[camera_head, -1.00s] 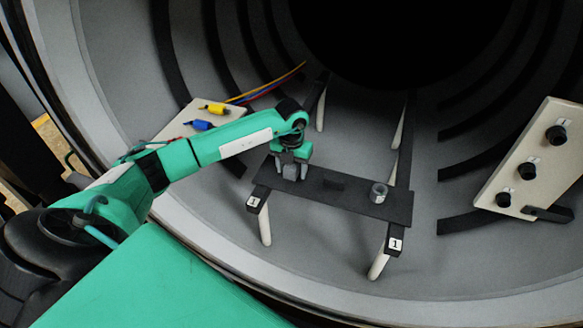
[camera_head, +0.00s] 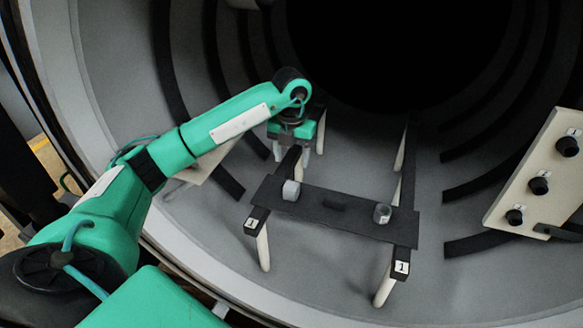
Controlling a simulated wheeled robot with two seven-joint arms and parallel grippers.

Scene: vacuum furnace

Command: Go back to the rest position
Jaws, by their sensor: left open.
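My left gripper (camera_head: 291,150) is open and empty, with its fingers pointing down. In the head view it hangs above and behind the left end of a dark plate (camera_head: 335,208). A grey ring-like cylinder (camera_head: 382,213) stands near the plate's right end. My right gripper is out of view.
The plate rests on a rack of dark rails with white legs; front ends carry labels (camera_head: 401,267). A pale panel with black knobs (camera_head: 540,185) stands at the right. Another pale board (camera_head: 212,163) is mostly hidden behind my left arm. The curved furnace wall surrounds everything.

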